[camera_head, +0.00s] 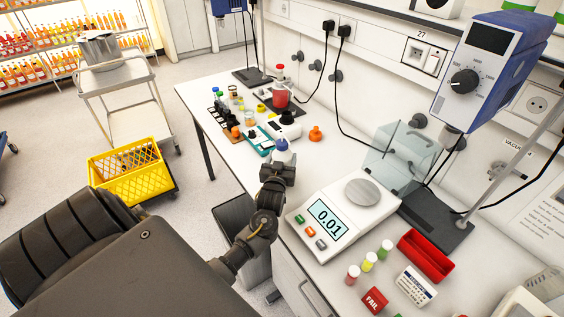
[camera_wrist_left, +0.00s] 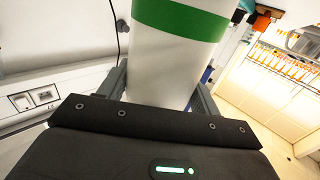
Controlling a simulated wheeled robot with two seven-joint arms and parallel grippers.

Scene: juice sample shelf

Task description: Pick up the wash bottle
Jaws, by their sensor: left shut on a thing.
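The wash bottle (camera_head: 283,154) shows in the head view as a white top with a blue part, just beyond my left gripper (camera_head: 279,172). The gripper and arm hide most of its body. In the left wrist view the wash bottle (camera_wrist_left: 165,60) is a large white cylinder with a green band. The two fingers of my left gripper (camera_wrist_left: 160,92) stand on either side of it, shut on its body. Whether its base touches the bench cannot be told. My right gripper is in neither view.
A scale (camera_head: 340,222) stands right of the gripper, with small capped vials and a red tray (camera_head: 425,257) nearer the front. Beyond the bottle are a teal tray (camera_head: 258,140), an orange item (camera_head: 315,134) and several small containers. A yellow crate (camera_head: 127,172) stands left of the bench.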

